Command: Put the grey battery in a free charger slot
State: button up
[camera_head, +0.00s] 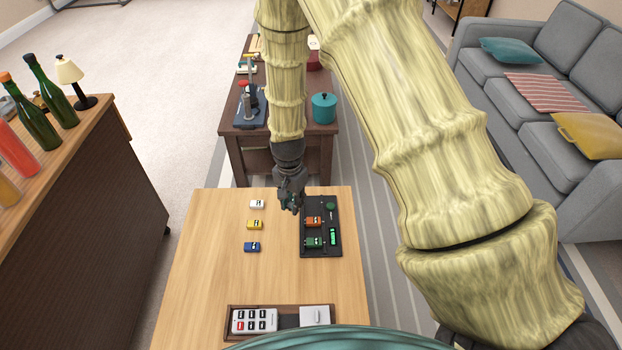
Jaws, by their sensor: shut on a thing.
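My gripper (291,204) is above the table at the upper left edge of the black charger (333,254), pointing down. It is shut on a small dark thing, mostly hidden by the fingers; I take it to be the grey battery, as no other grey one shows. An orange battery (313,222) and a green battery (313,243) sit in charger slots on its left side. The charger's upper left part, above the orange battery, is partly covered by my gripper; no battery is visible in it. I cannot tell whether the held thing touches the charger.
White (257,204), yellow (255,225) and blue (252,247) batteries lie in a column on the wooden table (205,265), left of the charger. A tray (288,321) with a remote-like keypad (254,321) is at the near edge. A darker table (235,130) with a teal pot (324,108) stands beyond.

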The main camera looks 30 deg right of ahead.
jog(key=w+d+r+m+p, duration=0.1)
jog(key=w+d+m+p, duration=0.15)
jog(key=d+m, duration=0.75)
jog(key=m+b, duration=0.2)
jog(key=b, duration=0.3)
send_over(311, 205)
jog(key=shift+w+d+f, duration=0.1)
jog(key=shift+f, duration=3.45)
jog(key=shift+f+p, duration=0.3)
jog(key=shift+p, duration=0.25)
jog(key=o, duration=1)
jog(key=shift+o, duration=0.3)
jog(key=shift+f, duration=0.15)
